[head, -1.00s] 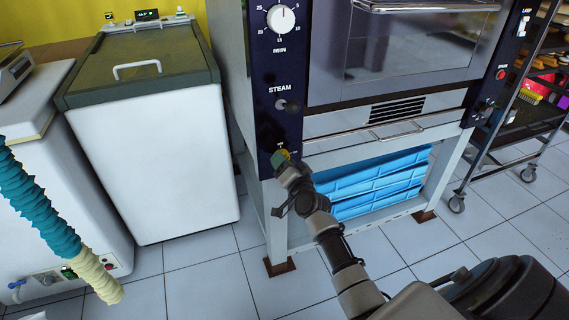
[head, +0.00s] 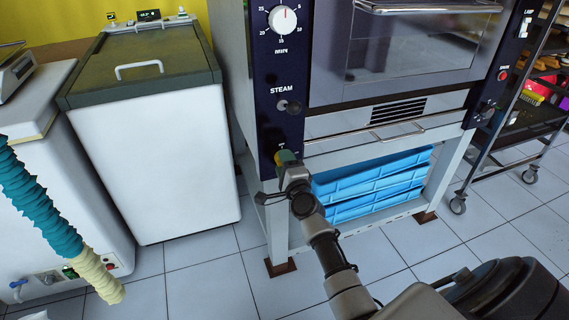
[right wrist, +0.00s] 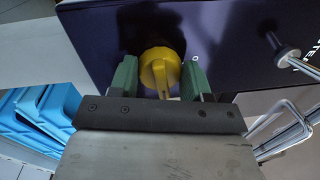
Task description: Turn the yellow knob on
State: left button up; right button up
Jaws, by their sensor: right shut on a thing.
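The yellow knob (right wrist: 160,66) is on the dark oven panel in the right wrist view. Its raised grip ridge points toward the bottom of that picture. My right gripper (right wrist: 160,82) has its green fingers on either side of the knob and is shut on it. In the head view my right gripper (head: 284,158) is at the bottom of the dark panel (head: 279,125), below the STEAM control, and hides most of the knob. A small white 0 mark shows beside the right finger in the wrist view. My left gripper is not in view.
The STEAM knob (head: 292,107) and a white dial (head: 283,19) are above on the same panel. Blue crates (head: 372,183) sit under the oven. A white chest (head: 150,150) stands left, a wheeled rack (head: 500,150) right. Tiled floor in front is clear.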

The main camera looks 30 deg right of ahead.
jog(key=shift+m, duration=0.7)
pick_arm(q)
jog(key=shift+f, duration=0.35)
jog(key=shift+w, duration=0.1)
pick_arm(e)
jog(key=shift+m, duration=0.3)
jog(key=o, duration=0.9)
jog(key=shift+s, duration=0.1)
